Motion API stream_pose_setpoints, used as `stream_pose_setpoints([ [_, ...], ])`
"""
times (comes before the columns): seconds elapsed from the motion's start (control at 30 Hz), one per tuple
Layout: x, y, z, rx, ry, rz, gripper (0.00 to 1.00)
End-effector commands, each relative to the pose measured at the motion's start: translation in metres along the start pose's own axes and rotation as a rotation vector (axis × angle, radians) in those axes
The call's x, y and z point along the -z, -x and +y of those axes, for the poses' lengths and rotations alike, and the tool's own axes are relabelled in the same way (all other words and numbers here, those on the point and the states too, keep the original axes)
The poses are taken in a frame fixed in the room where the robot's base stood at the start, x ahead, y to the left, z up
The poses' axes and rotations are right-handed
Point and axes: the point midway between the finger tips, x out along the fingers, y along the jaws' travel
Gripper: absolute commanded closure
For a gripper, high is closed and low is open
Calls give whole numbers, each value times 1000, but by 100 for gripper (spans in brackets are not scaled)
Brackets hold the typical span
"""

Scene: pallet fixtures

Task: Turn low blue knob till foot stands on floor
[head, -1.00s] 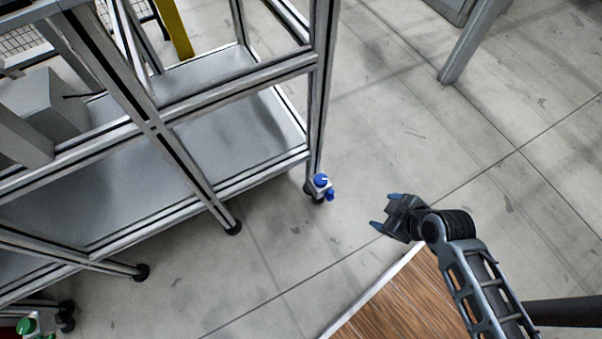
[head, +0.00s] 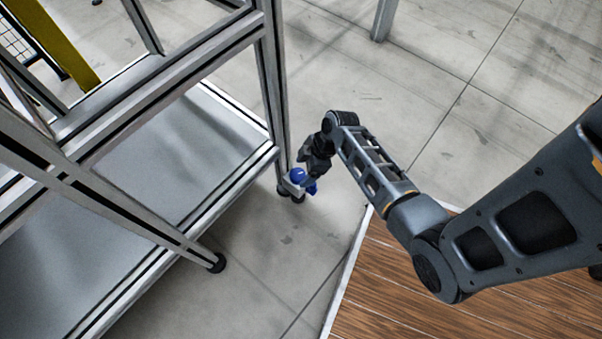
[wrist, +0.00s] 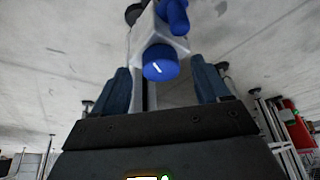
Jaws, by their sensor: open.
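A grey bracket at the rack's corner leg carries two blue knobs. The one with a white mark (head: 298,175) is higher; the low blue knob (head: 312,188) sits beside and below it. The dark foot (head: 297,199) is under the bracket; I cannot tell whether it touches the floor. My gripper (head: 312,164) is open at the bracket. In the wrist view, where the floor is at the top, the marked knob (wrist: 160,66) lies ahead between my two fingers (wrist: 162,85). The low knob (wrist: 176,16) is beyond it, partly cut off. Contact cannot be told.
The aluminium rack (head: 185,215) with its grey lower shelf fills the left. Another dark foot (head: 217,263) stands nearer. A wooden platform (head: 390,300) lies under my arm at the lower right. The concrete floor (head: 440,85) behind the gripper is mostly clear.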

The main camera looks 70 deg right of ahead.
Motion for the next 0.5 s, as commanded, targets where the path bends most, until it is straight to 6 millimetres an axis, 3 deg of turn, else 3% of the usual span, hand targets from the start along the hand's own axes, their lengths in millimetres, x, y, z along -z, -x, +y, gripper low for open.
stream_pose_setpoints([
  [0.17, 0, -18, 0, 0, 0, 0, 25],
  [0.5, 0, -21, 0, -2, 0, 0, 25],
])
